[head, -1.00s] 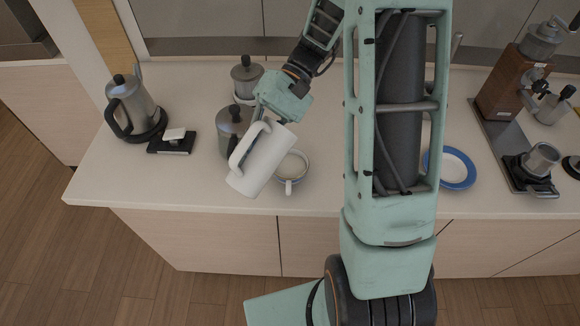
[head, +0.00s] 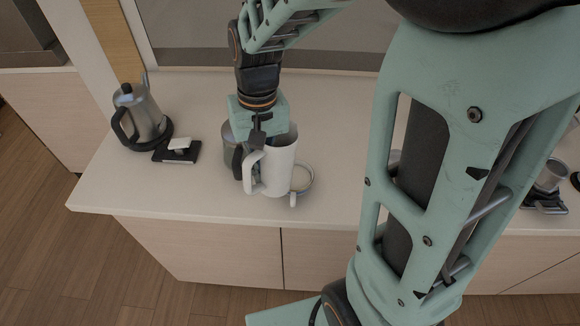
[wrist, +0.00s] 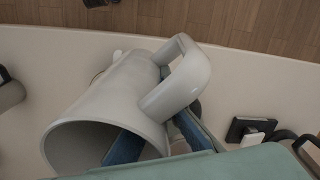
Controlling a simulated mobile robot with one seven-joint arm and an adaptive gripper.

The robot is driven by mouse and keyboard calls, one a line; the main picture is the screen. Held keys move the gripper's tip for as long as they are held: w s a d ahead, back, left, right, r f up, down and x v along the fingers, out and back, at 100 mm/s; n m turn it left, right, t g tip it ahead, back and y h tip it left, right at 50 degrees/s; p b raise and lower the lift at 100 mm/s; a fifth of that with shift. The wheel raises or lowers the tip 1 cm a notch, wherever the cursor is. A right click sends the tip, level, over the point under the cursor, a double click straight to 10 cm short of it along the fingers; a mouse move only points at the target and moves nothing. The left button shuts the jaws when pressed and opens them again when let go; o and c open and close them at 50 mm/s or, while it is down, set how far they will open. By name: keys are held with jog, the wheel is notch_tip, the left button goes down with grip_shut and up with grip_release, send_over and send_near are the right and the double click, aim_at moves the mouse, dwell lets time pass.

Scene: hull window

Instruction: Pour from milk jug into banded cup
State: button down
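The white milk jug (head: 280,168) stands close to upright in the head view, its handle on the left. My gripper (head: 258,138) is at its upper left and appears shut on it. In the wrist view the jug (wrist: 100,105) fills the middle, with its open mouth at the lower left and blue fingers (wrist: 158,140) at its handle side. The banded cup (head: 310,181) is just right of the jug in the head view, largely hidden behind it. Its handle points toward the counter's front edge. I cannot tell whether the jug touches the counter, and the cup's contents are hidden.
A steel kettle (head: 142,112) and a small black scale (head: 178,152) stand at the left. A metal pot (head: 230,147) is partly hidden behind my gripper. My arm covers much of the right side. The counter's front left (head: 170,195) is clear.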

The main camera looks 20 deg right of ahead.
jog(key=shift+w+d+f+t+h+b, duration=0.15)
jog(key=shift+d+f+t+h+b, duration=0.05)
jog(key=shift+f+t+h+b, duration=0.2)
jog(key=shift+w+d+f, duration=0.1)
jog(key=shift+w+d, duration=0.05)
jog(key=shift+d, duration=0.05)
jog(key=shift+r+p, duration=1.25)
jog(key=shift+r, duration=0.4)
jog(key=shift+f, duration=0.1)
